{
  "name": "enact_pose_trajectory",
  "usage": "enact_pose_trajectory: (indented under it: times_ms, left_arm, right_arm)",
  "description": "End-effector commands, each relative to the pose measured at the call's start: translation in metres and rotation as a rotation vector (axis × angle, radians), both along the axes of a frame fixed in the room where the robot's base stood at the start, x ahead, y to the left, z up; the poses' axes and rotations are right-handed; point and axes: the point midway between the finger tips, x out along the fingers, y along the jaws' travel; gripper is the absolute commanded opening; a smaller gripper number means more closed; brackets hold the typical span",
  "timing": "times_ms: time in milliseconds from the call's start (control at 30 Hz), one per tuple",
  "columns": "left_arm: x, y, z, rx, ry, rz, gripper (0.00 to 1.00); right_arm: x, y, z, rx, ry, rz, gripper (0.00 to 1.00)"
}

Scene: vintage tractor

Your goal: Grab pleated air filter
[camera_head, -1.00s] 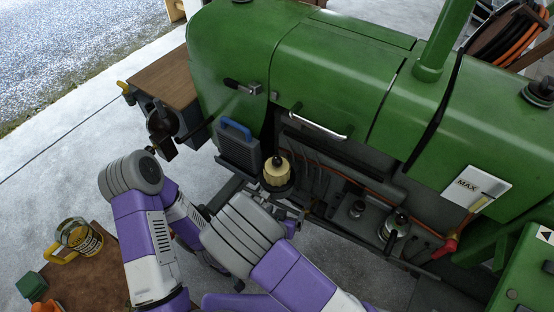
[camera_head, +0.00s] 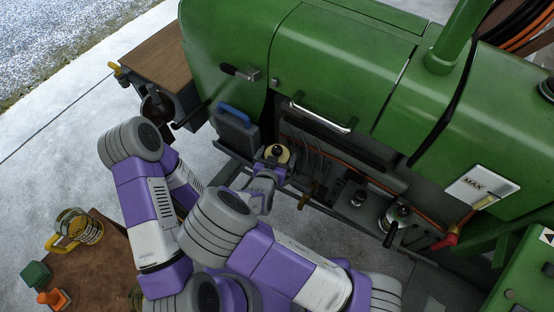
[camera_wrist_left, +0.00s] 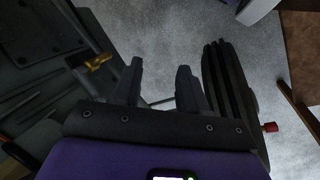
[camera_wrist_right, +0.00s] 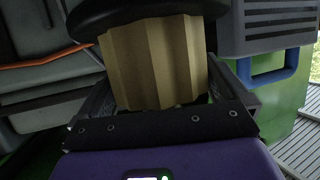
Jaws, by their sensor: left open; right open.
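The pleated air filter (camera_head: 278,153) is a beige ribbed cylinder with a dark cap, upright at the tractor's engine side. It fills the upper middle of the right wrist view (camera_wrist_right: 155,62). My right gripper (camera_head: 272,172) is open, its fingers on either side of the filter's lower part in the right wrist view; whether they touch it I cannot tell. My left gripper (camera_wrist_left: 158,75) is open and empty in the left wrist view. In the head view it is hidden behind my arms.
A grey finned block with a blue handle (camera_head: 236,115) stands just left of the filter. The green hood (camera_head: 330,60) overhangs the engine. A brown table (camera_head: 95,265) holds a jar (camera_head: 80,227) at lower left. A brass valve handle (camera_wrist_left: 97,62) shows near the left gripper.

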Motion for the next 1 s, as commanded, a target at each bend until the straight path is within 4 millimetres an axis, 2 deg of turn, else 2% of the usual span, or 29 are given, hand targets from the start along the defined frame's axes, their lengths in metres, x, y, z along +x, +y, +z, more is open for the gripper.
enact_pose_trajectory:
  times_ms: [267, 500, 600, 867, 1000]
  left_arm:
    - [0.0, 0.0, 0.0, 0.0, 0.0, 0.0, 0.43]
    - [0.0, 0.0, 0.0, 0.0, -0.001, 0.0, 0.43]
    - [0.0, 0.0, 0.0, 0.0, -0.001, 0.0, 0.43]
    - [0.0, 0.0, 0.001, 0.0, 0.0, 0.0, 0.43]
    - [0.0, 0.0, 0.005, 0.0, 0.0, 0.0, 0.43]
  right_arm:
    - [0.004, -0.001, -0.001, 0.001, 0.001, 0.001, 1.0]
    - [0.004, -0.001, -0.001, 0.001, 0.001, 0.001, 0.65]
    - [0.004, -0.001, -0.001, 0.0, -0.001, 0.001, 0.53]
    - [0.004, 0.0, 0.004, 0.001, -0.001, 0.001, 0.53]
    - [0.004, 0.0, 0.026, 0.004, -0.003, 0.0, 0.53]
